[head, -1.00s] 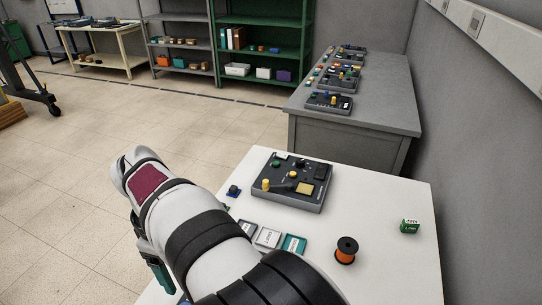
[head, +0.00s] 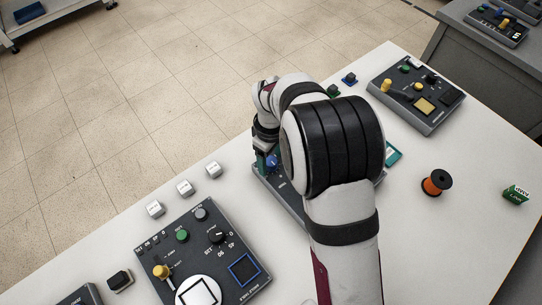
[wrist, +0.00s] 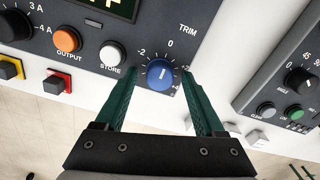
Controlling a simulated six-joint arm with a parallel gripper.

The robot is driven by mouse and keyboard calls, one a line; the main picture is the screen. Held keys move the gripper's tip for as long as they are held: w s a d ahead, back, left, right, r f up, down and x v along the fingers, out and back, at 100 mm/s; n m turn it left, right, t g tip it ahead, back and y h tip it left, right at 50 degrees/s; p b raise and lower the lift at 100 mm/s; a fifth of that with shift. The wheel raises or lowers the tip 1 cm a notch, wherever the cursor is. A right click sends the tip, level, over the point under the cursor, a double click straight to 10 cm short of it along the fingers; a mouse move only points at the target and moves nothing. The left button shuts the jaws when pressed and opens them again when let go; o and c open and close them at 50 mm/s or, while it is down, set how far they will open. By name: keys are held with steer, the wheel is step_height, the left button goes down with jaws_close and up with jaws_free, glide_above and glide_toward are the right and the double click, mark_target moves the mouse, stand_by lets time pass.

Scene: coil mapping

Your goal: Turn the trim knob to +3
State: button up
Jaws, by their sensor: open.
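The blue trim knob (wrist: 161,74) is on a dark panel (wrist: 185,12) in the wrist view, under the word TRIM. Its white pointer line appears roughly upright, toward the 0 mark; the exact reading is too small to tell. A -2 mark shows at its left, and the right-hand marks are partly hidden by a finger. My gripper (wrist: 160,82) is open, its green fingers on both sides of the knob with a visible gap each side. In the head view the blue knob (head: 271,161) shows beside my gripper (head: 262,155); my arm hides most of that panel.
Beside the knob are a white STORE button (wrist: 110,54) and an orange OUTPUT button (wrist: 66,39). A grey panel (wrist: 280,85) stands at right.

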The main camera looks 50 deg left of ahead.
steer(key=shift+f, duration=0.1)
jaws_close()
stand_by(0.3)
steer(key=shift+m, duration=0.4)
steer(key=m, duration=0.3)
steer(key=shift+m, duration=0.4)
steer(key=m, duration=0.4)
steer(key=shift+m, duration=0.3)
steer(key=m, duration=0.4)
steer(key=shift+m, duration=2.2)
